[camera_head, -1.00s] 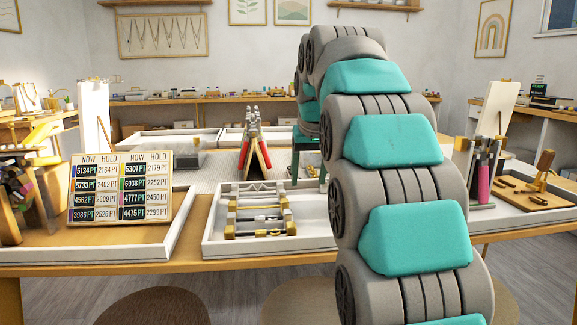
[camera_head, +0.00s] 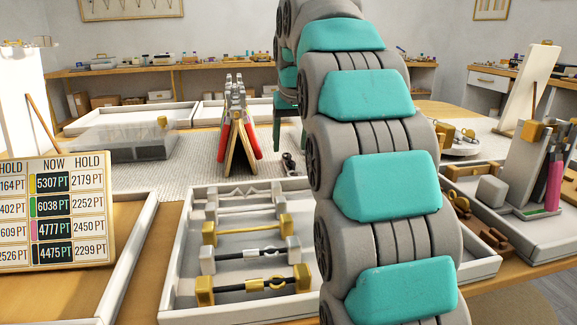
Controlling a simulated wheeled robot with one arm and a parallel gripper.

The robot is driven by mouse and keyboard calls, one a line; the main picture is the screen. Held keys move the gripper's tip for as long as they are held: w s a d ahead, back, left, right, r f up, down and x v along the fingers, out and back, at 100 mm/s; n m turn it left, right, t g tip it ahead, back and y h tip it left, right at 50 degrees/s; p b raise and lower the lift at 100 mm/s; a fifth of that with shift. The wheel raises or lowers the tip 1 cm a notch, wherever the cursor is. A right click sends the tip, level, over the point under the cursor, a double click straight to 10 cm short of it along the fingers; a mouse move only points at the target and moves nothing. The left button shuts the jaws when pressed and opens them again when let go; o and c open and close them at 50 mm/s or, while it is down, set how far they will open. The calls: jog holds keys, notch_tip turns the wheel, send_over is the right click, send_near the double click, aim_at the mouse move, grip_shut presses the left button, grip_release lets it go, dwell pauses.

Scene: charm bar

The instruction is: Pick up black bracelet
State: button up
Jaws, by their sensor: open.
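In the head view, a white tray (camera_head: 172,290) holds several strands, each stretched between a pair of gold or silver blocks. The front strand (camera_head: 243,287) is black with a gold middle piece, between gold blocks. The strand behind it (camera_head: 227,254) is dark with a pale middle piece, between silver blocks. I cannot tell which one is the black bracelet. My gripper (camera_head: 290,146) shows partly behind my arm, pointing down above the mat beyond the tray. Its two dark green fingers are apart. My arm covers the tray's right part.
Pliers with red handles (camera_head: 238,135) stand on a wooden holder behind the tray. A small dark object (camera_head: 288,162) lies on the pale mat (camera_head: 190,178). A price board (camera_head: 55,212) stands at left.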

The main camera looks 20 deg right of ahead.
aim_at(289, 159)
jog(key=b+x, duration=0.2)
jog(key=x, duration=0.3)
jog(key=shift+w+d+f, duration=0.15)
jog(key=shift+d, duration=0.05)
grip_shut()
dwell(0.3)
